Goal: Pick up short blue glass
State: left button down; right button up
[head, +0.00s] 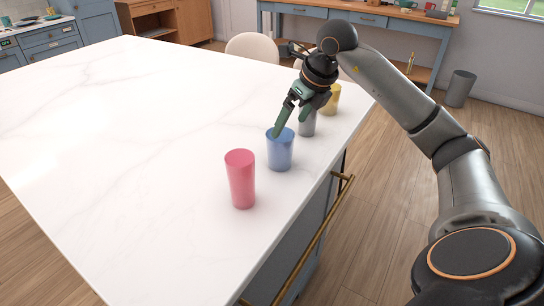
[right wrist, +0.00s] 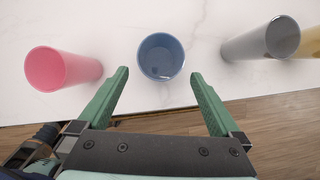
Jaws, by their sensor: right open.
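The short blue glass (head: 280,152) stands upright on the white countertop, between a red glass and a grey glass. In the right wrist view the blue glass (right wrist: 161,57) shows from above, ahead of and between the fingertips. My right gripper (head: 292,125) is open, with its green fingers pointing down at the blue glass. In the right wrist view the right gripper (right wrist: 158,75) has nothing between its fingers, and the glass lies just beyond the tips. I cannot tell if a finger touches it. My left gripper is in neither view.
A taller red glass (head: 240,180) stands nearer, left of the blue one. A grey glass (head: 308,124) and a yellow glass (head: 332,100) stand behind it, partly hidden by my right gripper. The white countertop (head: 130,130) is clear to the left. A brass rail (head: 318,225) runs along its side.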

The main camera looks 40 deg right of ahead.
aim_at(284, 136)
jog(key=x, duration=0.5)
jog(key=shift+f, duration=0.35)
jog(key=x, duration=0.5)
jog(key=shift+w+f, duration=0.4)
jog(key=shift+f, duration=0.1)
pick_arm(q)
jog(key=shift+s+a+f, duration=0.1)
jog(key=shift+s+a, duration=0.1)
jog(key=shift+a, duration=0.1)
pick_arm(e)
jog(key=shift+c, duration=0.2)
jog(key=c, duration=1.3)
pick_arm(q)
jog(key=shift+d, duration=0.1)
pick_arm(e)
jog(key=shift+r, duration=0.1)
